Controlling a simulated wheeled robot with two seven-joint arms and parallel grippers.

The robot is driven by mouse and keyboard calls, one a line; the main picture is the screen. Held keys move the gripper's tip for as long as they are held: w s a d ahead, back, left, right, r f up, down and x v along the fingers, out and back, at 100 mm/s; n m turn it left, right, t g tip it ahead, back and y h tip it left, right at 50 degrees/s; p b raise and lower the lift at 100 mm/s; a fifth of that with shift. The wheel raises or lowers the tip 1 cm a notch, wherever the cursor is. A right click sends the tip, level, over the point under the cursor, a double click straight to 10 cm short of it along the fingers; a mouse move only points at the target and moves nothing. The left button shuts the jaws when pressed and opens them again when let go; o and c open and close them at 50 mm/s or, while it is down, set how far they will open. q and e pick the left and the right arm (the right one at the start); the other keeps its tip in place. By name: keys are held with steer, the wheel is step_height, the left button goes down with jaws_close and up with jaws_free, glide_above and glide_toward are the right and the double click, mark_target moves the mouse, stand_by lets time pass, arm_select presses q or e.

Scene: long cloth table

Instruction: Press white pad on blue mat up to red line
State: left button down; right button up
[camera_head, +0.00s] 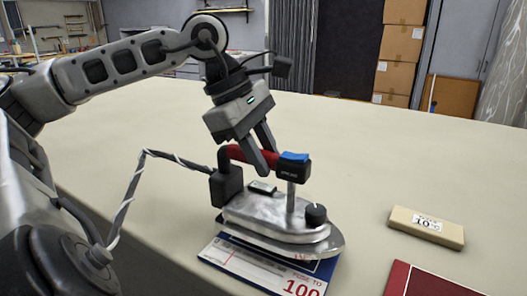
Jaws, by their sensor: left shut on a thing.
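My left gripper (265,150) is shut on the red handle of a metal iron-like press (262,212). The press has a blue-topped black block on its handle post, a black knob and a cable at its rear. It lies over a blue mat (324,271) near the table's front edge, its tip pointing right. A white printed area (232,259) with red lettering, partly readable as "TO 100", shows in front of the press. The press hides much of the mat. I cannot make out the white pad or the red line separately, nor tell whether the press touches down. My right gripper is out of view.
A beige block (409,232) marked "10.0" lies to the right of the press. A dark red mat (425,285) with a white edge is at the bottom right. The cable (133,190) rises left of the press. The cloth table (380,145) is clear behind.

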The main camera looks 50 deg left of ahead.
arm_select(q)
steer(key=shift+w, duration=0.1)
stand_by(0.7)
steer(key=shift+f+b, duration=0.5)
steer(key=shift+b, duration=0.15)
steer(key=shift+s+f, duration=0.2)
steer(key=shift+f, duration=0.1)
stand_by(1.4)
